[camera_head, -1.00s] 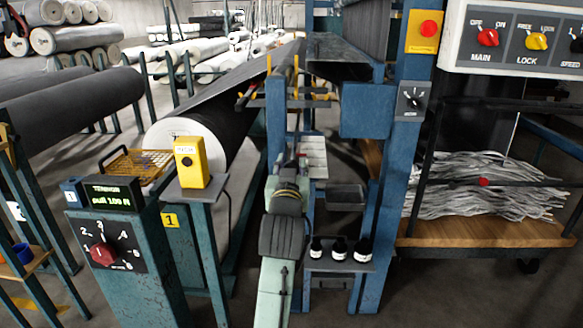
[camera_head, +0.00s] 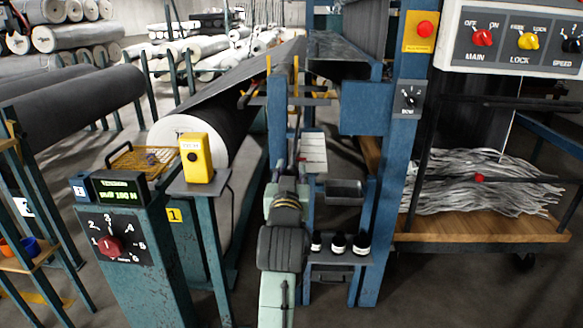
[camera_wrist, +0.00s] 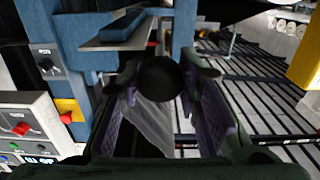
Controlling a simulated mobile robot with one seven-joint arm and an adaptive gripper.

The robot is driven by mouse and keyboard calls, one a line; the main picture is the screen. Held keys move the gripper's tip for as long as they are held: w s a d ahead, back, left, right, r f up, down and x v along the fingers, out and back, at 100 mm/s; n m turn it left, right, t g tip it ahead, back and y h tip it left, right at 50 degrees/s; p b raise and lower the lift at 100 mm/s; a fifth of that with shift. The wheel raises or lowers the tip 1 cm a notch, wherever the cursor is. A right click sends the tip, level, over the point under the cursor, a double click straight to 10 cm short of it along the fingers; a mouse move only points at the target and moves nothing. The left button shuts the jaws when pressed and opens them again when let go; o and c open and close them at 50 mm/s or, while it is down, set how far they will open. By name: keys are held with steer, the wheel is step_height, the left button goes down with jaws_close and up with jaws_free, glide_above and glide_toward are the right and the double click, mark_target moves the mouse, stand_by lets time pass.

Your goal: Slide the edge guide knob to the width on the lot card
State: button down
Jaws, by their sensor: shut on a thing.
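In the wrist view my gripper (camera_wrist: 160,88) has its two purple-padded fingers closed on a dark round knob (camera_wrist: 160,76). The knob sits between the fingertips, and whatever it is mounted on is mostly hidden behind it. In the head view my arm rises through the lower middle and its end stands near the blue machine frame, by the yellow fittings. My own arm hides the knob there. A white card-like plate (camera_head: 313,152) stands just right of my arm's end. Its writing is too small to read, and I cannot tell whether it is the lot card.
A large dark roll (camera_head: 210,135) feeds the machine at left. A tension post (camera_head: 125,240) and a yellow box (camera_head: 196,158) stand in front of it. Black bottles (camera_head: 338,242) stand on a shelf right of my arm. A blue upright (camera_head: 390,210) and control panel (camera_head: 515,40) are further right.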

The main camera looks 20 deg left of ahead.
steer(key=c, duration=1.2)
jaws_free()
steer(key=shift+s, duration=0.1)
steer(key=v, duration=0.7)
steer(key=shift+s, duration=0.25)
steer(key=shift+r, duration=0.15)
